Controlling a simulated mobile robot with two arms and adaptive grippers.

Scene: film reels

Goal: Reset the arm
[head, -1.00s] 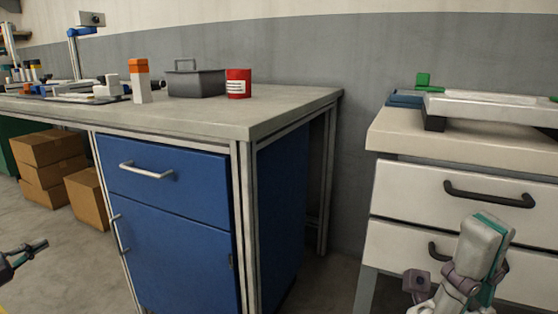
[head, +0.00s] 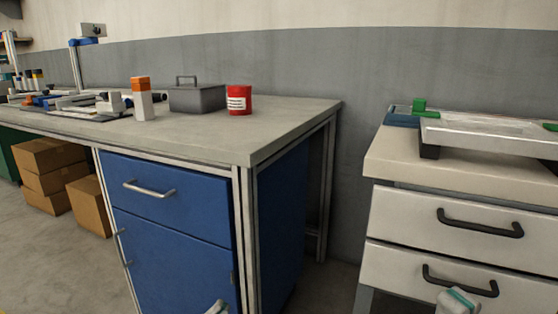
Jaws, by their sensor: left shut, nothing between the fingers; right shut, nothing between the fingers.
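Only the top of a white and teal link of my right arm shows at the bottom edge of the head view, in front of the white drawers. A small pale piece, probably part of my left arm, shows at the bottom edge in front of the blue cabinet. Neither gripper's fingers can be seen in the current view, and nothing held is visible.
The grey workbench (head: 265,135) carries a grey toolbox (head: 197,98), a red can (head: 239,100) and an orange-topped white box (head: 142,99). Below it are a blue cabinet (head: 180,235) and cardboard boxes (head: 52,168). A white drawer unit (head: 405,215) stands right, beyond a gap.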

